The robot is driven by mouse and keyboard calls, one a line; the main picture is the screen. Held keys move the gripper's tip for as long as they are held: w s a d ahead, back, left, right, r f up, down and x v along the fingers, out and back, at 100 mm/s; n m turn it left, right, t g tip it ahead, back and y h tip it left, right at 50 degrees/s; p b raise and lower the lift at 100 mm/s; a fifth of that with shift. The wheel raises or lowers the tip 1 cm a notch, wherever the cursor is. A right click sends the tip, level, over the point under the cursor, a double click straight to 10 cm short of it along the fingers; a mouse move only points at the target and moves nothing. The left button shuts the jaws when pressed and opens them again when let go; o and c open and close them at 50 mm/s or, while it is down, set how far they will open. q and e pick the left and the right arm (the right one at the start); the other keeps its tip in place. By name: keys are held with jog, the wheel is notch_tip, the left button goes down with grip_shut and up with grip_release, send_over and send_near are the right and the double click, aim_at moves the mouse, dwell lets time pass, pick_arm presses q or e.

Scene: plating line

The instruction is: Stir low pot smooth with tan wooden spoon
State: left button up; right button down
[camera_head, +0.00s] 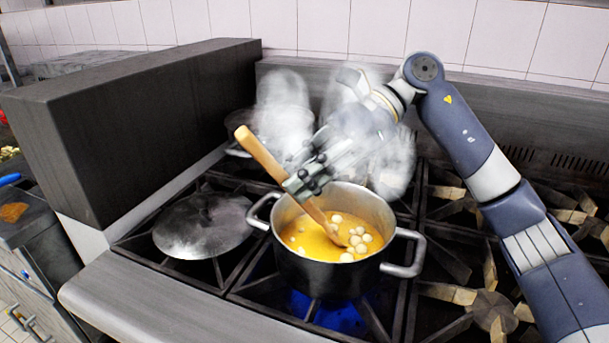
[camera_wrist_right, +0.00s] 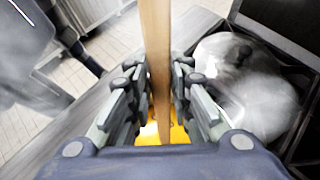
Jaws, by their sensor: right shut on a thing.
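The low pot (camera_head: 328,268) is a metal pot with two side handles on the front burner, over a blue flame. It holds a yellow liquid with several pale round lumps gathered mostly at its right side. The tan wooden spoon (camera_head: 262,156) leans up to the left, its lower end dipped in the liquid. My right gripper (camera_head: 309,180) is shut on the spoon's handle above the pot's back left rim. In the right wrist view the spoon (camera_wrist_right: 156,60) stands between the fingers (camera_wrist_right: 160,102), with yellow liquid below. My left gripper is not in view.
A round metal lid (camera_head: 205,224) lies on the grate left of the pot. Another pot (camera_head: 240,151) stands behind, partly hidden by white steam (camera_head: 284,108). A dark upright panel (camera_head: 140,125) bounds the stove on the left. The right burners (camera_head: 490,300) look empty.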

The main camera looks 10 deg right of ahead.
aim_at(276, 161)
jog(key=a+r, duration=0.1)
jog(key=r+p, duration=0.1)
jog(key=shift+s+a+r, duration=0.2)
jog(key=shift+a+r, duration=0.15)
jog(key=shift+r, duration=0.05)
jog(key=shift+s+a+r+p, duration=0.15)
jog(key=shift+a+r+p, duration=0.45)
jog(key=shift+r, duration=0.25)
jog(key=shift+s+a+r+p, duration=0.1)
jog(key=shift+a+r+p, duration=0.35)
jog(key=shift+r+p, duration=0.3)
jog(key=shift+s+a+r+p, duration=0.15)
jog(key=shift+a+r+p, duration=0.4)
jog(key=shift+r, duration=0.3)
jog(key=shift+r+p, duration=1.4)
jog(key=shift+r, duration=0.7)
jog(key=shift+f, duration=0.1)
